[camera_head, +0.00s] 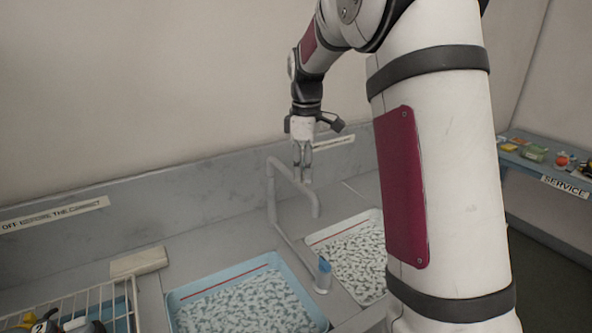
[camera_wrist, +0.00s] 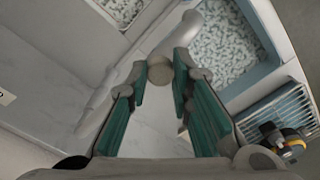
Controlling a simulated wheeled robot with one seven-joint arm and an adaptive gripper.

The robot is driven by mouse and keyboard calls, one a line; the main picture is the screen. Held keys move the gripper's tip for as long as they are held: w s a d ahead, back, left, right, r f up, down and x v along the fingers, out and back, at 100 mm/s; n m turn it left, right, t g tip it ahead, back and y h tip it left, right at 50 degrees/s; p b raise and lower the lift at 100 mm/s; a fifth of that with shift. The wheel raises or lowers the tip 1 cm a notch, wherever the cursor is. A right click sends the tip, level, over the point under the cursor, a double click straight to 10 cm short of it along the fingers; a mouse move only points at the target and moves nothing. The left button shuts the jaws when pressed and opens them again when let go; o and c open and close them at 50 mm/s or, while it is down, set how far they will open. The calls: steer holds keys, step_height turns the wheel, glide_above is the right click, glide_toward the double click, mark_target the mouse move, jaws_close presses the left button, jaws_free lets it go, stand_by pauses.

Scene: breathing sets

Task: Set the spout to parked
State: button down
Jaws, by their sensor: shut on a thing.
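The spout (camera_head: 296,185) is a grey bent pipe. It rises from the counter near the back wall, and its arm reaches forward and right to a downturned end, seen near the back left edge of the white-rimmed tray. My gripper (camera_head: 303,178) points down at the spout's arm. In the wrist view, my gripper (camera_wrist: 161,75) has its fingertips on both sides of a round beige knob-like piece (camera_wrist: 160,72), which appears to be part of the spout; the pipe (camera_wrist: 105,103) runs behind the fingers.
A blue tray (camera_head: 179,305) and a white-rimmed tray (camera_head: 322,234), both with speckled contents, lie in front. A small blue-topped piece (camera_head: 323,275) stands between them. A beige block (camera_head: 138,261) and a wire rack (camera_head: 85,303) are left. A service shelf (camera_head: 530,165) is far right.

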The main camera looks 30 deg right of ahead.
steer(key=shift+d, duration=0.25)
steer(key=c, duration=1.4)
jaws_free()
step_height(320, 180, up, 12)
steer(key=shift+r, duration=0.1)
